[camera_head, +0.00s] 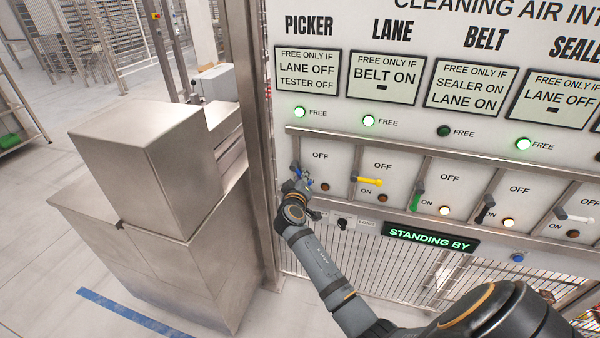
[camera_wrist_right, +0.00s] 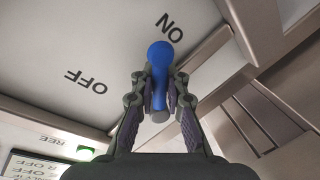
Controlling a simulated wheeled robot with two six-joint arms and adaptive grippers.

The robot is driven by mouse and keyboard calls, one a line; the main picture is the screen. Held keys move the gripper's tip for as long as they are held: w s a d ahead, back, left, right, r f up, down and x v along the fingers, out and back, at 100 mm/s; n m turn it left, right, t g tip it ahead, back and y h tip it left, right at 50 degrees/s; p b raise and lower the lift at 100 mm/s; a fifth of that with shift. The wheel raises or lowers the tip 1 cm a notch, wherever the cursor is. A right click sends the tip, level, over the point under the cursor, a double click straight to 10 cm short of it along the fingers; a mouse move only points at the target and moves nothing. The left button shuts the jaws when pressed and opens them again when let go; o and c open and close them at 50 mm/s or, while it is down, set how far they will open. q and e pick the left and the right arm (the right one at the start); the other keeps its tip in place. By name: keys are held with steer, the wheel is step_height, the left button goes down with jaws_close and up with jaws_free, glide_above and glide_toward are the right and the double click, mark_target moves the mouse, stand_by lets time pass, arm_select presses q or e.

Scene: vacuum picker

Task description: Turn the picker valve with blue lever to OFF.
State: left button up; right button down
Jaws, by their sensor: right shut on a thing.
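The blue lever (camera_head: 297,170) is on the leftmost valve panel, below the PICKER heading, in the head view. My right gripper (camera_head: 302,184) covers much of it there. In the right wrist view the blue lever (camera_wrist_right: 160,74) has a round knob and a grey end, and my right gripper (camera_wrist_right: 160,98) is shut on it, one finger on each side. The knob lies close to the ON label (camera_wrist_right: 170,27); the OFF label (camera_wrist_right: 87,80) is apart at the left. The green PICKER FREE lamp (camera_head: 299,112) is lit. My left gripper is not in view.
The yellow lever (camera_head: 369,181) is close on the right; green (camera_head: 418,195), black (camera_head: 485,208) and white (camera_head: 575,214) levers follow. Metal dividers and a rail (camera_head: 420,149) frame the valves. A STANDING BY sign (camera_head: 430,238) hangs below. A steel cabinet (camera_head: 140,160) stands left.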

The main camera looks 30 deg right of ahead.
mark_target(309, 165)
steer(key=n+p, duration=0.1)
steer(key=r+n+g+p, duration=0.1)
steer(key=n, duration=0.1)
steer(key=s+n+p, duration=0.1)
steer(key=p, duration=0.1)
steer(key=shift+d+r+n+h, duration=0.2)
steer(key=shift+d+n+h, duration=0.1)
steer(key=shift+d+r+n+g+h+p, duration=0.15)
steer(key=shift+r+n+g+p, duration=0.15)
steer(key=shift+n+p, duration=0.35)
steer(key=shift+a+r+n+g+h+p, duration=0.15)
steer(key=shift+n+g+p, duration=0.3)
steer(key=shift+n, duration=0.4)
steer(key=shift+s+d, duration=0.1)
steer(key=c, duration=1.6)
jaws_free()
steer(key=shift+c, duration=0.2)
steer(key=shift+o, duration=1.2)
steer(key=shift+r, duration=0.15)
steer(key=shift+o, duration=0.2)
steer(key=shift+r, duration=0.15)
